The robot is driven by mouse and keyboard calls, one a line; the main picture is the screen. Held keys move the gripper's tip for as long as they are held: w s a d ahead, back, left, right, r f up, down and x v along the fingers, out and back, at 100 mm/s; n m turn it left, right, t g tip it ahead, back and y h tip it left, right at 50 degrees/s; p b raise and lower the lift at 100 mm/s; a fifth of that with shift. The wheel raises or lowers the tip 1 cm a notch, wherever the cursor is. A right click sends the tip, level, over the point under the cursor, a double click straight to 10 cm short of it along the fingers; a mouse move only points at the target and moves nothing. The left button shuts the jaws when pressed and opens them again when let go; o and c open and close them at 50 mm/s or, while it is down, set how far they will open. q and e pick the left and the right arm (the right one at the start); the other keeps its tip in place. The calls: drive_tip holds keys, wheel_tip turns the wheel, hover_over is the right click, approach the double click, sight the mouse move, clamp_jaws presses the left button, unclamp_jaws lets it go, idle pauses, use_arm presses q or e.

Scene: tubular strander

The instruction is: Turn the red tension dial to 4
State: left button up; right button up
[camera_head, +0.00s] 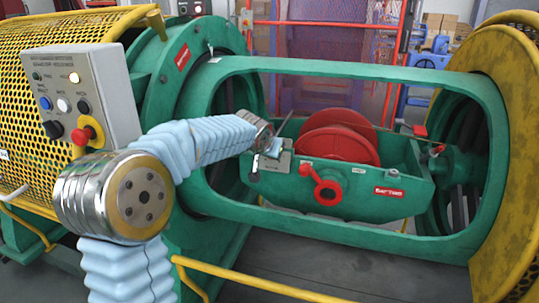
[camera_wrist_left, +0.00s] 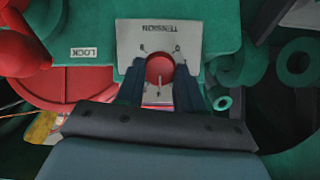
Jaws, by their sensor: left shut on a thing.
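The red tension dial (camera_wrist_left: 158,65) sits on a light grey plate marked TENSION (camera_wrist_left: 150,31), which appears upside down in the left wrist view. My left gripper (camera_wrist_left: 160,70) has one dark finger on each side of the dial and is shut on it. A pale pointer line on the dial points to the bottom of the picture, toward a small mark that looks like a 4. In the head view my left gripper (camera_head: 268,146) is at the plate (camera_head: 279,161) on the green cradle, and the dial is hidden. My right gripper is not in view.
The green cradle (camera_head: 350,183) holds a red reel (camera_head: 338,143) and has a red handle (camera_head: 326,189) in front. A LOCK label (camera_wrist_left: 84,52) is near the plate. A green frame (camera_head: 340,234) surrounds the cradle. A control box (camera_head: 80,98) and yellow rail (camera_head: 250,284) are nearby.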

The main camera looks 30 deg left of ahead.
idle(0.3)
use_arm(q)
drive_tip(key=shift+f, duration=0.1)
drive_tip(key=o, duration=1)
drive_tip(key=shift+o, duration=0.2)
drive_tip(key=b+v, duration=0.1)
drive_tip(key=v, duration=1.3)
drive_tip(key=shift+b, duration=0.4)
drive_tip(key=shift+d, duration=0.1)
